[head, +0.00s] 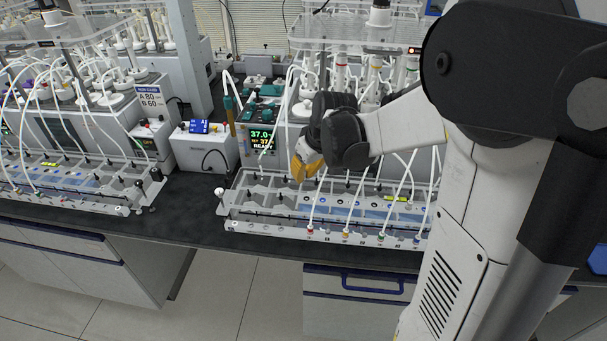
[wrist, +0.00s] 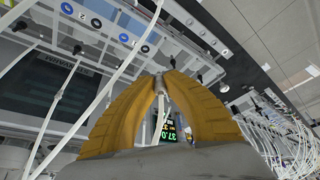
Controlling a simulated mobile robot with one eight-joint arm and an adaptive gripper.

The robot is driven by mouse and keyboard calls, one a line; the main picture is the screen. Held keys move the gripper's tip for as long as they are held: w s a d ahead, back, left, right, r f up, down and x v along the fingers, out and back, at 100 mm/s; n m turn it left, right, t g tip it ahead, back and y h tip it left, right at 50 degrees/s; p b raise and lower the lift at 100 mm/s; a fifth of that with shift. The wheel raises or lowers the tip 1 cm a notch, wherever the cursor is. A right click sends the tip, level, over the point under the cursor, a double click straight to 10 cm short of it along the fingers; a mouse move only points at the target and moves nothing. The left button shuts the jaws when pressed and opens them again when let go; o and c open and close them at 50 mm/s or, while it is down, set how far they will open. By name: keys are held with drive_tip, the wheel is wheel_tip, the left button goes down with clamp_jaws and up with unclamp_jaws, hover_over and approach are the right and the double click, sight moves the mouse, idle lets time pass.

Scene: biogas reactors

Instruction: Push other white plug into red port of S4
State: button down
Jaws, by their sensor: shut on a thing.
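My gripper (head: 303,172), with yellow fingers, is above the near left part of the right-hand reactor unit's clear rack. In the wrist view its fingertips (wrist: 165,74) are shut on a slim white plug (wrist: 158,84) with a white tube. The plug is mostly hidden by the fingers in the head view. A red port (head: 310,231) is on the rack's front rail, below my gripper and apart from it; a white tube runs down to it. I cannot read any S4 label.
Orange (head: 346,235) and green (head: 381,237) ports sit to the right on the same rail (head: 265,229), with white tubes rising from them. A lit display (head: 262,139) stands behind. Bare black bench (head: 190,205) lies left of the rack. My arm hides the rack's right end.

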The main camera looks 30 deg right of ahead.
drive_tip(key=s+d, duration=1)
drive_tip(key=d, duration=1)
drive_tip(key=s+d+p, duration=0.1)
drive_tip(key=s+d, duration=0.9)
drive_tip(key=d, duration=1)
drive_tip(key=s+d, duration=0.9)
drive_tip(key=d, duration=1.2)
drive_tip(key=shift+s+p, duration=0.4)
drive_tip(key=shift+d+f, duration=0.1)
drive_tip(key=shift+f, duration=0.05)
drive_tip(key=shift+f+b, duration=2.35)
drive_tip(key=shift+f, duration=1.75)
